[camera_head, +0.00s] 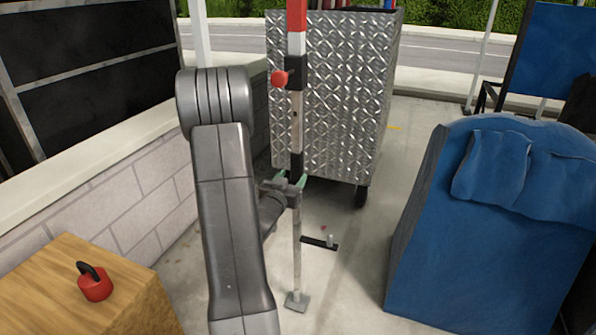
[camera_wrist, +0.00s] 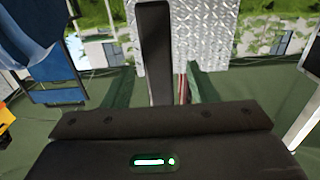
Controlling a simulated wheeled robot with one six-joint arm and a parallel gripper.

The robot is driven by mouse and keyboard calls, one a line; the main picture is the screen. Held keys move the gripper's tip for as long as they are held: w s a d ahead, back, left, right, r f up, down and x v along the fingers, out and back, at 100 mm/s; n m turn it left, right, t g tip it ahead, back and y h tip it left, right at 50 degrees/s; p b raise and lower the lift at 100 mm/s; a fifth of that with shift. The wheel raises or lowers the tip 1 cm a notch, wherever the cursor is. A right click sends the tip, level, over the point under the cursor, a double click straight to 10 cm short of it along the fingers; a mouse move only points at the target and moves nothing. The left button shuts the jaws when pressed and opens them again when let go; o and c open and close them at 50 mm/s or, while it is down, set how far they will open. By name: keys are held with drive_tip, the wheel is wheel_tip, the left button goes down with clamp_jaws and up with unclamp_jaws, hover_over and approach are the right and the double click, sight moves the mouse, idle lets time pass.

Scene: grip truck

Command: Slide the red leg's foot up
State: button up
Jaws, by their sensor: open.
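The red leg is an upright pole with a red and white top (camera_head: 297,20), a red knob (camera_head: 279,78) and a dark collar on its side. A thinner grey lower tube (camera_head: 297,235) runs down to a flat square foot (camera_head: 297,302) on the floor. My gripper (camera_head: 290,180) is open at the middle of the pole, its green fingertips on either side of it. In the wrist view, a dark upright bar (camera_wrist: 155,50) and a thin pole with red on it (camera_wrist: 182,85) show between the green fingers. I cannot tell whether the fingers touch the pole.
A metal diamond-plate cart (camera_head: 345,100) stands close behind the pole. A blue covered block (camera_head: 470,240) is at right. A wooden box (camera_head: 55,285) with a red weight (camera_head: 95,283) is at left, by a brick wall. A black floor bar (camera_head: 318,242) lies behind the foot.

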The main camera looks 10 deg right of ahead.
drive_tip(key=x, duration=0.6)
drive_tip(key=shift+d+b, duration=0.15)
drive_tip(key=shift+b, duration=0.15)
drive_tip(key=shift+s, duration=0.1)
drive_tip(key=shift+c, duration=0.4)
